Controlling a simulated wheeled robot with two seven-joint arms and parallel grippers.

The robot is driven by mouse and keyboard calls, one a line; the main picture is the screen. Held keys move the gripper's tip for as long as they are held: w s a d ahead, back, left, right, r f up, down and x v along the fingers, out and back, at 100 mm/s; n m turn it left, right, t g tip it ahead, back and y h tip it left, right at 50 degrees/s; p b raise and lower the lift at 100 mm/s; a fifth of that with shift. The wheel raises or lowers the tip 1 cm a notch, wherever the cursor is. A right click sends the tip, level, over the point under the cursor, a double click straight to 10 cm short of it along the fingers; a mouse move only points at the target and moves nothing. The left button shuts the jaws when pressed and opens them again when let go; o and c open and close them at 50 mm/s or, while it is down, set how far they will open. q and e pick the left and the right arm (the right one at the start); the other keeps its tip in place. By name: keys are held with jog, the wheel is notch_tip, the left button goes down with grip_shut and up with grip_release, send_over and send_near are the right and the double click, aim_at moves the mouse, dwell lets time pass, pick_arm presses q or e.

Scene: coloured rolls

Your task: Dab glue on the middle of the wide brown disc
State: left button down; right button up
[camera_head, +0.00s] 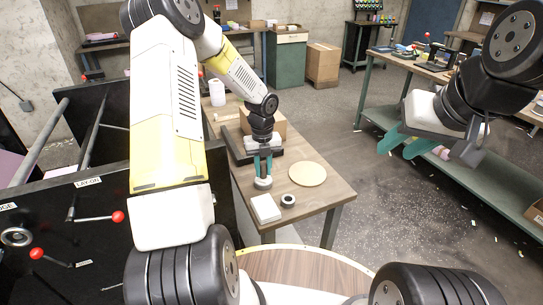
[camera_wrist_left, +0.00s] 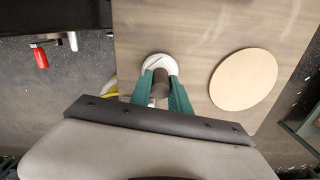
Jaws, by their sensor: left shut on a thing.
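The wide disc (camera_head: 307,174) is pale tan-brown and lies flat on the wooden table (camera_head: 326,190); it also shows whole in the left wrist view (camera_wrist_left: 244,79). Its top looks bare. My left gripper (camera_head: 263,169) points down, just left of the disc. It is shut on a dark grey upright piece (camera_wrist_left: 160,84) with a white round part (camera_wrist_left: 165,63) beyond its fingertips; I cannot tell whether that part touches the table. My right gripper (camera_head: 402,146) is off to the right, away from the table, with its teal fingers apart and nothing visible between them.
A cardboard box (camera_head: 275,124) stands behind my left gripper. A yellow curved thing (camera_wrist_left: 112,86) is partly hidden in the wrist view.

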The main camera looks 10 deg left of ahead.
aim_at(263, 165)
pick_arm(q)
jog(key=shift+r, duration=3.45)
